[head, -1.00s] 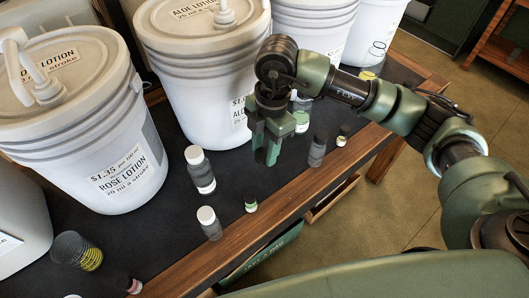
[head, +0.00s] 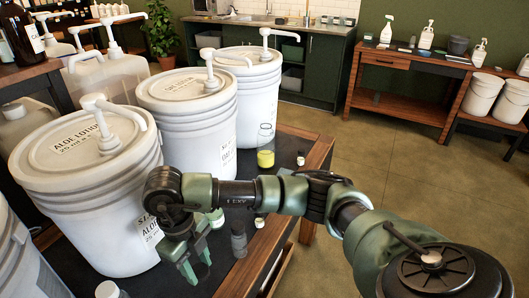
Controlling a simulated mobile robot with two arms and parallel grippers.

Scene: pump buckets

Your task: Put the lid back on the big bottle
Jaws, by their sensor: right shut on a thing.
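My right gripper (head: 194,279) points down over the dark bench mat at the lower left of the head view. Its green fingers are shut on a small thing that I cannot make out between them. A clear bottle with yellow liquid (head: 265,157) stands upright farther back, beside the white buckets; I see no lid on its top. It is apart from the gripper. My left gripper is not in view.
White pump buckets (head: 85,200) line the bench's left side. Small bottles stand near the right edge (head: 259,221) and at the far end (head: 300,158). A white cap (head: 107,290) shows at the bottom. My right arm crosses the bench edge. Open floor (head: 390,160) lies beyond.

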